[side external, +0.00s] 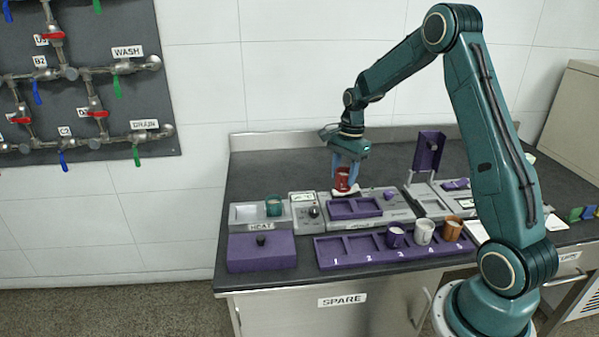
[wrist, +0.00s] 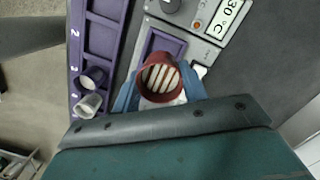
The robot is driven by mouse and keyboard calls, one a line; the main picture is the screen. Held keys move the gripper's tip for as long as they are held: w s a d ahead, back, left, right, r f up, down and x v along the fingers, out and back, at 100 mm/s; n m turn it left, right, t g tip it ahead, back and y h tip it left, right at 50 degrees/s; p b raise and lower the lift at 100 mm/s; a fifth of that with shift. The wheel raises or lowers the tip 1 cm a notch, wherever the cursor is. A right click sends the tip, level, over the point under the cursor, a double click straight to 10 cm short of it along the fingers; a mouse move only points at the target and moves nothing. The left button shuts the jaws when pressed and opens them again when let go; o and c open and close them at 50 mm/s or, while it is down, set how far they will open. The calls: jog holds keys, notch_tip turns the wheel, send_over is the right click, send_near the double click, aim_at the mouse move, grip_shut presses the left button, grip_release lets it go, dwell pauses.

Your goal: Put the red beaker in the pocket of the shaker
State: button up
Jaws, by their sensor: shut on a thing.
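My gripper (side external: 347,172) is shut on the red beaker (side external: 342,181) and holds it upright near the back of a grey unit with a purple pocketed top (side external: 347,215), which looks like the shaker. I cannot tell exactly how high the beaker is above it. In the wrist view the beaker (wrist: 148,66) is seen from above between the blue fingers (wrist: 160,92), with pale stripes inside its rim. A purple-framed pocket (wrist: 157,42) shows just beyond the beaker, partly hidden by it. The pockets look empty where visible.
A numbered purple rack (side external: 332,256) in front holds a purple beaker (side external: 395,238), a white mug (side external: 424,232) and a brown mug (side external: 452,230). A raised purple lid (side external: 428,150) stands at right.

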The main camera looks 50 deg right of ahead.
aim_at(343, 182)
jog(key=shift+f, duration=1.55)
jog(key=shift+f, duration=0.1)
jog(key=shift+f, duration=2.05)
jog(key=shift+f, duration=0.15)
jog(key=o, duration=1)
jog(key=r, duration=0.4)
jog(key=d+r, duration=0.1)
jog(key=r, duration=0.7)
jog(key=shift+s+d+r, duration=0.1)
jog(key=shift+d, duration=0.1)
